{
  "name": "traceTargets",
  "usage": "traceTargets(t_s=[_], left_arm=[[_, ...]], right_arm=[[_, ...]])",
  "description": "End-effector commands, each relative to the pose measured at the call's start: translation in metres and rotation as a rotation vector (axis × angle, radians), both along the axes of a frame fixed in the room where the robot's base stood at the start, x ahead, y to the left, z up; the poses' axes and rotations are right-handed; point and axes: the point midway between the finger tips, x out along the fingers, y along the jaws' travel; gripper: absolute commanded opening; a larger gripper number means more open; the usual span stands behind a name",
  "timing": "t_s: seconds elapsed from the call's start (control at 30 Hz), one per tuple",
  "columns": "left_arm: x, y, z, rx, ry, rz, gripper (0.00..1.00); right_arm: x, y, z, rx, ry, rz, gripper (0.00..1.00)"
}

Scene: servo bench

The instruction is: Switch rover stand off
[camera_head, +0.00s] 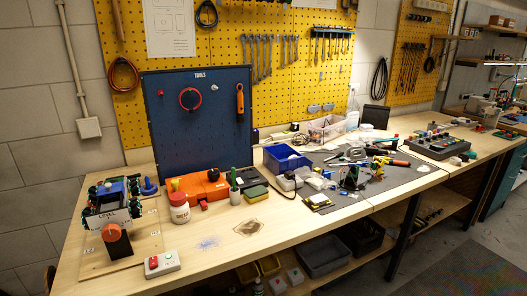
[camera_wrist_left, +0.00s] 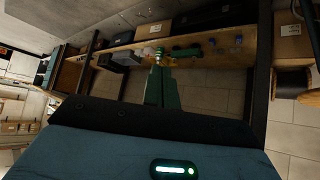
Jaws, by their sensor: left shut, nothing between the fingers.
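The rover stand (camera_head: 121,243) is at the left end of the bench in the head view, on a light wooden board. The rover (camera_head: 108,195), with dark green wheels and a blue top, sits above a white "LEVEL" plate, with an orange round part on a black post in front. A small grey switch box (camera_head: 167,268) with a red and a green button lies at the board's front right corner. My left gripper (camera_wrist_left: 160,66) shows in the left wrist view, green fingers together and empty, away from the stand. My right gripper is in neither view.
A white jar (camera_head: 179,208) and an orange case (camera_head: 203,186) stand right of the board. A blue panel (camera_head: 199,120) rises behind them. Bare bench lies right of the switch box. A blue bin (camera_head: 287,158) and tools crowd the grey mat farther right.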

Motion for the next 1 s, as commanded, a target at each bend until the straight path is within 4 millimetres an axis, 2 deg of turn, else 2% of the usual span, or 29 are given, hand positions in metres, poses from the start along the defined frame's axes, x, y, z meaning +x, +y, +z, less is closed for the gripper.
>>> traceTargets(t_s=[0.23, 0.37, 0.47, 0.6, 0.67, 0.8, 1.0], left_arm=[[0.005, -0.002, 0.002, -0.004, -0.016, -0.004, 0.00], [0.031, -0.010, 0.017, -0.028, -0.109, -0.022, 0.00], [0.065, -0.020, 0.040, -0.050, -0.243, -0.037, 0.00], [0.120, -0.026, 0.087, -0.060, -0.483, -0.022, 0.00], [0.140, -0.025, 0.109, -0.054, -0.581, 0.000, 0.00], [0.181, -0.014, 0.157, -0.018, -0.788, 0.094, 0.00], [0.222, 0.016, 0.215, 0.064, -0.986, 0.301, 0.00]], right_arm=[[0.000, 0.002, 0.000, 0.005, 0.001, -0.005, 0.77], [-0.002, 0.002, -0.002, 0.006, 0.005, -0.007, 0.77], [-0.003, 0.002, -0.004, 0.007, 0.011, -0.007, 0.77], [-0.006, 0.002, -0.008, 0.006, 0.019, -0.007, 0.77], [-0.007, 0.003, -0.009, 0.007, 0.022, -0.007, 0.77], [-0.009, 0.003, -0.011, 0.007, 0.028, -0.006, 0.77], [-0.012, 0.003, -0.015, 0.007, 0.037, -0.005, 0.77]])
